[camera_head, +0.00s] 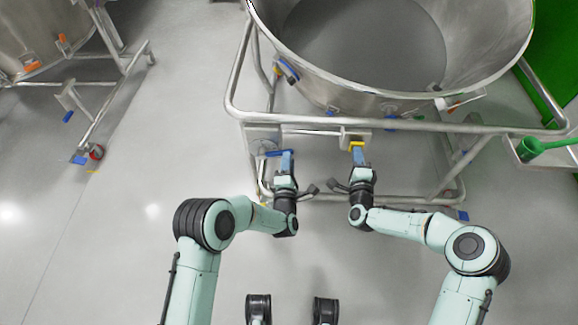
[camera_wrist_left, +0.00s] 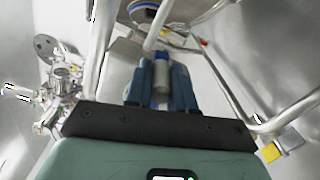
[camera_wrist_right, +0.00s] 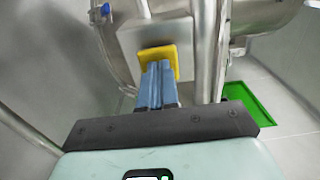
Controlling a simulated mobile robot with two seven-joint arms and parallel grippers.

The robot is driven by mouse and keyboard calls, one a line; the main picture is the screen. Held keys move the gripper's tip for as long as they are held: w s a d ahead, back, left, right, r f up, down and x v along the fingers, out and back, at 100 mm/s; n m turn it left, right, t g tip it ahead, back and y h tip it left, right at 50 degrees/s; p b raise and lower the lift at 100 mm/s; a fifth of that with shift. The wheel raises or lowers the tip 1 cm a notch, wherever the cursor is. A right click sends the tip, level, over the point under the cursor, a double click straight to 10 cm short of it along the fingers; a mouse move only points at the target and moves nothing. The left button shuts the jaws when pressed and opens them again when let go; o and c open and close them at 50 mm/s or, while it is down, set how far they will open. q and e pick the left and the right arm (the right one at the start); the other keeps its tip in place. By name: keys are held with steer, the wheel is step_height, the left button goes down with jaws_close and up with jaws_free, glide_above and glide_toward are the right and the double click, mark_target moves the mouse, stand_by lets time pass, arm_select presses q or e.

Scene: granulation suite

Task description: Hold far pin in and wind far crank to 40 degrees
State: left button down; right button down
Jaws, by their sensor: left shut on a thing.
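The crank has a blue arm (camera_head: 272,153) beside a round disc on the left of the frame's front rail. My left gripper (camera_head: 286,160) is at the arm's right end. In the left wrist view my left gripper (camera_wrist_left: 158,85) is shut on a grey cylindrical crank handle (camera_wrist_left: 162,72). The yellow pin (camera_head: 355,143) sits on a grey box on the right of the same rail. My right gripper (camera_head: 358,156) has its fingers together against or just before it. In the right wrist view the fingertips (camera_wrist_right: 157,70) overlap the yellow pin face (camera_wrist_right: 172,52); contact depth cannot be told.
A large steel bowl (camera_head: 390,95) stands above the crank and pin in its tubular frame (camera_head: 420,126). Another bowl on a wheeled frame (camera_head: 120,88) stands at left. A side tray (camera_head: 525,160) holds a green item (camera_head: 532,147). Floor at the left is clear.

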arm_select(q)
steer(key=shift+f, duration=0.45)
stand_by(0.7)
steer(key=shift+w+r, duration=0.1)
steer(key=shift+r, duration=0.05)
arm_select(e)
steer(key=shift+d+f, duration=0.1)
stand_by(0.7)
arm_select(q)
steer(key=shift+a+r, duration=0.1)
arm_select(e)
steer(key=s, duration=0.8)
stand_by(0.6)
arm_select(q)
steer(key=c, duration=0.8)
jaws_free()
steer(key=shift+o, duration=0.2)
